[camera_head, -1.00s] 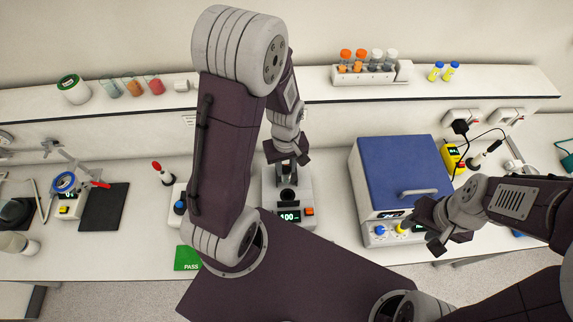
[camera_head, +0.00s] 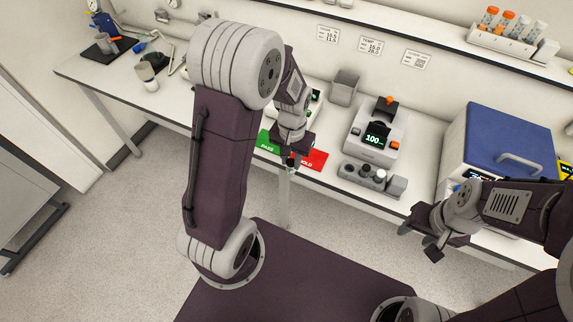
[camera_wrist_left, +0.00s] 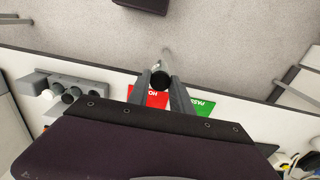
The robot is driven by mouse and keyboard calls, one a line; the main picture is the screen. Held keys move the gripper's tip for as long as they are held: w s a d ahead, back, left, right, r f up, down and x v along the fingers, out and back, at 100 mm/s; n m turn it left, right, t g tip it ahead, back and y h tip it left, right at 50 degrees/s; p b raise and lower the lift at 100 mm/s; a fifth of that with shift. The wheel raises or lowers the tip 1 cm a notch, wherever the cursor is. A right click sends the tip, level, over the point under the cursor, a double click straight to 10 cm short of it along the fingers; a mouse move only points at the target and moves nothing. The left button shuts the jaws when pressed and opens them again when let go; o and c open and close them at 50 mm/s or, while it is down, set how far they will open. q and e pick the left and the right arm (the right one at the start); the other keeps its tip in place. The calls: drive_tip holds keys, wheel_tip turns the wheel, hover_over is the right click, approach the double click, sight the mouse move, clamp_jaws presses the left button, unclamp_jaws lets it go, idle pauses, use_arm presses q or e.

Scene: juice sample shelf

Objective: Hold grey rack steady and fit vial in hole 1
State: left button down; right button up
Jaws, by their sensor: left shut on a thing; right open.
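The grey rack (camera_head: 345,179) stands at the bench's front edge, before the instrument reading 100. It holds a few round dark and pale pieces, too small to tell apart; which hole is hole 1 I cannot tell. In the left wrist view the rack (camera_wrist_left: 92,84) is at the left. My left gripper (camera_head: 291,166) is left of the rack and apart from it. It is shut on a clear vial with a dark round end (camera_wrist_left: 160,79), which sits between its fingers in the wrist view. My right gripper (camera_head: 420,241) is open and empty, in front of the bench, right of the rack.
Green PASS (camera_head: 266,141) and red HOLD (camera_head: 313,160) cards lie by my left gripper. The instrument (camera_head: 377,133) stands behind the rack and a blue-lidded box (camera_head: 510,140) stands right. A grey bin (camera_head: 344,88) is at the back. Capped tubes (camera_head: 505,22) stand on the shelf.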

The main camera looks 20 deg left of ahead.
use_arm(q)
drive_tip(key=f, duration=0.1)
drive_tip(key=b, duration=0.1)
drive_tip(key=w+f, duration=0.1)
drive_tip(key=shift+d+f, duration=0.25)
drive_tip(key=shift+f, duration=0.1)
drive_tip(key=shift+s+n, duration=0.25)
drive_tip(key=shift+n, duration=0.05)
drive_tip(key=w+d+r, duration=0.4)
drive_tip(key=w+d, duration=0.8)
drive_tip(key=w, duration=0.3)
drive_tip(key=d+f+m, duration=0.1)
drive_tip(key=d+f, duration=0.2)
drive_tip(key=f, duration=0.4)
drive_tip(key=shift+s+d, duration=0.35)
drive_tip(key=shift+d, duration=0.05)
use_arm(e)
drive_tip(key=shift+w+d+f, duration=0.1)
drive_tip(key=shift+w+f, duration=0.35)
drive_tip(key=shift+f, duration=0.3)
drive_tip(key=shift+w+d+f, duration=0.1)
drive_tip(key=shift+w+f, duration=0.3)
drive_tip(key=shift+f, duration=0.35)
